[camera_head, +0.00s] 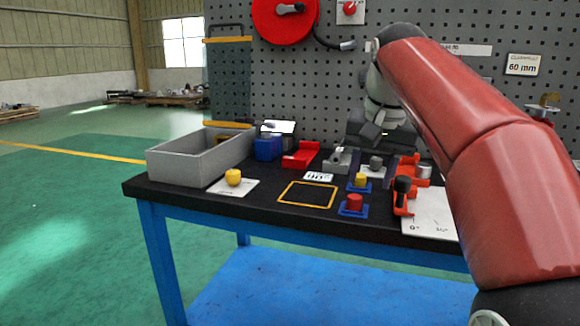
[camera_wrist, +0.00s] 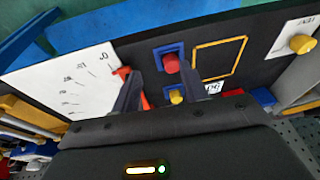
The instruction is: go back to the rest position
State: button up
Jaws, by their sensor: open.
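My gripper (camera_wrist: 158,74) shows in the wrist view with its two dark fingers apart and nothing between them. In the head view its dark body (camera_head: 378,132) is over the back of the table (camera_head: 262,208), in front of the pegboard, partly hidden by my red arm. A red cylinder (camera_head: 354,202) and a yellow cylinder (camera_head: 360,180) stand on small blue bases. A yellow piece (camera_head: 233,177) sits on a white card at the left. The red and yellow cylinders also show beyond the fingers in the wrist view.
A grey open bin (camera_head: 185,167) stands at the table's left end. A blue box (camera_head: 267,149), a red holder (camera_head: 301,155) and an orange clamp with a black knob (camera_head: 402,190) are on the table. A yellow-outlined area (camera_head: 307,194) is empty. The pegboard (camera_head: 330,85) rises behind.

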jog(key=s+d+f+n+t, duration=0.1)
jog(key=s+f+n+t, duration=0.1)
jog(key=s+f, duration=2)
jog(key=shift+f+n, duration=0.6)
jog(key=shift+f, duration=0.2)
